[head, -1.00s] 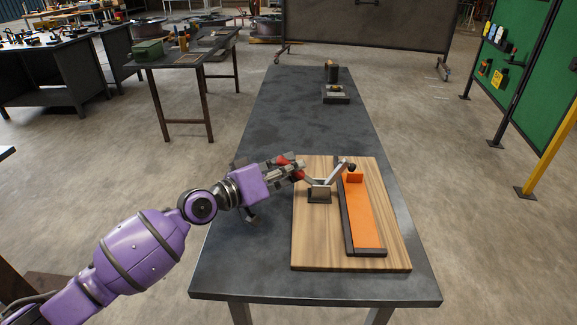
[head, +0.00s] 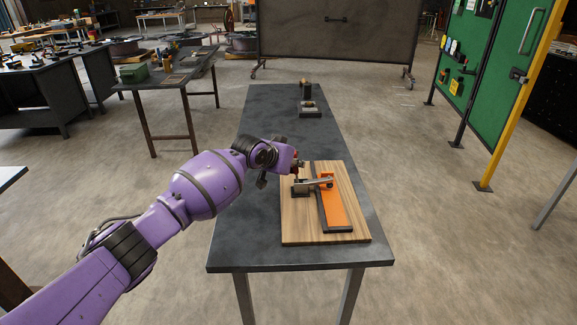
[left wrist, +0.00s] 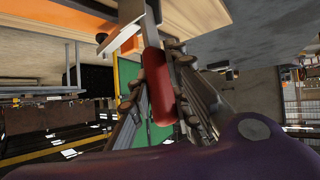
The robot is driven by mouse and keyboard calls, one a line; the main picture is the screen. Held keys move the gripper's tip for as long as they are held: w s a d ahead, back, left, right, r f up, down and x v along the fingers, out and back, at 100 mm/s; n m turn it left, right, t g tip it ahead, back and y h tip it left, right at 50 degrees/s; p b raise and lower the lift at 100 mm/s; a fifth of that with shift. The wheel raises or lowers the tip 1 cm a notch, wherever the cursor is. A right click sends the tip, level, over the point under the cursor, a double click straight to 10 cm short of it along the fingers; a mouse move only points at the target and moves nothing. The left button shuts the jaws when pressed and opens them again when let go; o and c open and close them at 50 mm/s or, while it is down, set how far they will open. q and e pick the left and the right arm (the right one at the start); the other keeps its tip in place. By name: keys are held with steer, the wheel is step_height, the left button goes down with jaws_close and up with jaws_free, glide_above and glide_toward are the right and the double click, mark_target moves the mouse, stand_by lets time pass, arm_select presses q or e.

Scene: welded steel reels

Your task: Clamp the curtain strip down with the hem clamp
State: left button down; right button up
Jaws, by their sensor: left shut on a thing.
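The orange curtain strip (head: 333,209) lies in a dark edge frame on a wooden board (head: 297,228). The hem clamp (head: 300,189) sits on the board to the left of the strip. Its metal arm lies nearly level, reaching right across the strip's far end. Whether its tip presses on the strip is too small to tell. My left gripper (head: 297,165) is above the clamp's base, partly hidden by my own wrist. In the left wrist view, my left gripper's fingers (left wrist: 160,84) are shut around the clamp's red handle (left wrist: 157,90). My right gripper is not in view.
The board rests on a long dark table (head: 262,140) with bare room behind it. A small dark device (head: 310,110) stands at the table's far end. Another table (head: 170,83) with a green box (head: 133,73) stands to the left. Green panels (head: 467,65) stand at the right.

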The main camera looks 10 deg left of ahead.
arm_select(q)
steer(key=shift+w+d+r+m+y+p, duration=0.15)
steer(key=shift+d+r+m+y+p, duration=0.2)
steer(key=shift+d, duration=0.2)
steer(key=shift+d+f, duration=0.1)
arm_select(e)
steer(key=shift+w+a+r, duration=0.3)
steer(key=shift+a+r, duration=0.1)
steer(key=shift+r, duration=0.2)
arm_select(q)
steer(key=shift+f, duration=0.1)
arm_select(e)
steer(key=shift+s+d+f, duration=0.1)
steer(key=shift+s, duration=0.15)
arm_select(q)
steer(key=c, duration=1.6)
jaws_free()
steer(key=shift+f, duration=0.1)
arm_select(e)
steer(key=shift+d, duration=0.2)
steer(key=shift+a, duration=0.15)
arm_select(q)
steer(key=shift+s+a+r, duration=0.2)
steer(key=shift+s, duration=0.1)
steer(key=v, duration=1.1)
steer(key=shift+d+r, duration=0.15)
steer(key=shift+r, duration=0.15)
